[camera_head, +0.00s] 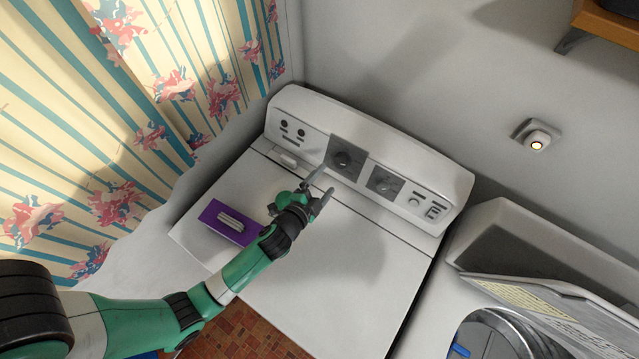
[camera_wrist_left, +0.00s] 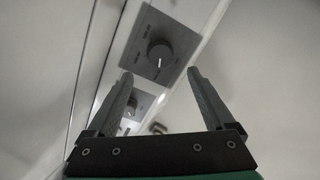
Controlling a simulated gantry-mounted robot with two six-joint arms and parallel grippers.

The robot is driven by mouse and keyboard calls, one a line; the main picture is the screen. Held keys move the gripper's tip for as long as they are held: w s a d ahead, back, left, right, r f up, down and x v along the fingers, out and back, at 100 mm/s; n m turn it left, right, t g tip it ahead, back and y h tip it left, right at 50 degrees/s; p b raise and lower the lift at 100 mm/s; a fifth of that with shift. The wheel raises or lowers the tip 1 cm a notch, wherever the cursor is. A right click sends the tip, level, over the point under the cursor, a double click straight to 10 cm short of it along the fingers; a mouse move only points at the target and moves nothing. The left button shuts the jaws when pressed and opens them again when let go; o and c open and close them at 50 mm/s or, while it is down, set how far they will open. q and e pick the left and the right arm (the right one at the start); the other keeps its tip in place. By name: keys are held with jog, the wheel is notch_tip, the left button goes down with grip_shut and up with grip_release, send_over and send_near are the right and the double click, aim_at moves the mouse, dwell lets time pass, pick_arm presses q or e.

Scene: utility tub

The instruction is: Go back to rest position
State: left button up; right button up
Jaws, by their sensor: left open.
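My left arm comes in from the lower left in the head view. Its green and black left gripper (camera_head: 322,188) is over the top of a white dryer-like machine (camera_head: 340,270), just in front of the control panel. The gripper is open and empty. In the left wrist view my left gripper (camera_wrist_left: 161,78) has its two grey fingers apart, with a dark round knob (camera_wrist_left: 160,54) on a grey plate beyond them. The same knob in the head view (camera_head: 342,160) is close to the fingertips, and I cannot tell whether they touch it. My right gripper is in neither view.
A purple item (camera_head: 228,222) lies on the machine's top at left. A second knob (camera_head: 384,183) is farther right on the panel. A washer with a raised lid (camera_head: 550,300) stands at lower right. A striped floral curtain (camera_head: 90,120) hangs at left. A wooden shelf (camera_head: 608,25) is at upper right.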

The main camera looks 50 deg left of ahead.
pick_arm(q)
jog(key=v, duration=0.3)
dwell(0.5)
